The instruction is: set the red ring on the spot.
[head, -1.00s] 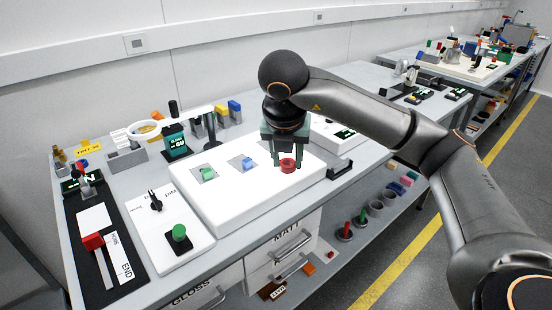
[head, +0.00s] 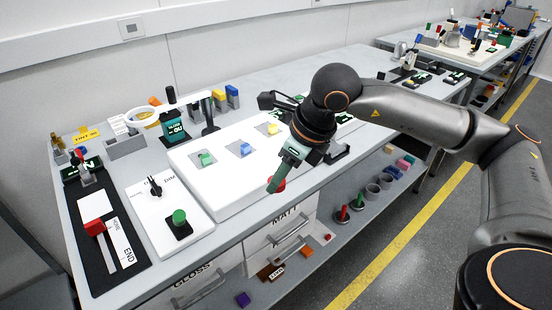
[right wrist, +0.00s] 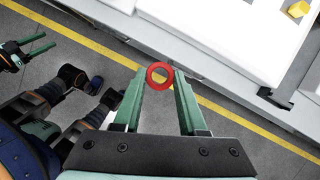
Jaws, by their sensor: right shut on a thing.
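The red ring (head: 279,184) is held at the fingertips of my right gripper (head: 274,188), mostly behind a finger in the head view. In the right wrist view the ring (right wrist: 160,76) sits between both green fingertips, its hole facing the camera. This gripper is tilted and holds the ring in the air by the bench's front edge, with floor behind it in the wrist view. My left gripper (right wrist: 50,41) shows at the left of the right wrist view, its two fingers apart and empty. I cannot make out which mark is the spot.
A white box (head: 215,198) on the bench (head: 230,240) has square recesses with a green piece (head: 206,160), a blue piece (head: 245,149) and a yellow piece (head: 272,129). A black bracket (head: 338,153) is at its right. A green-knobbed switch (head: 179,217) stands left.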

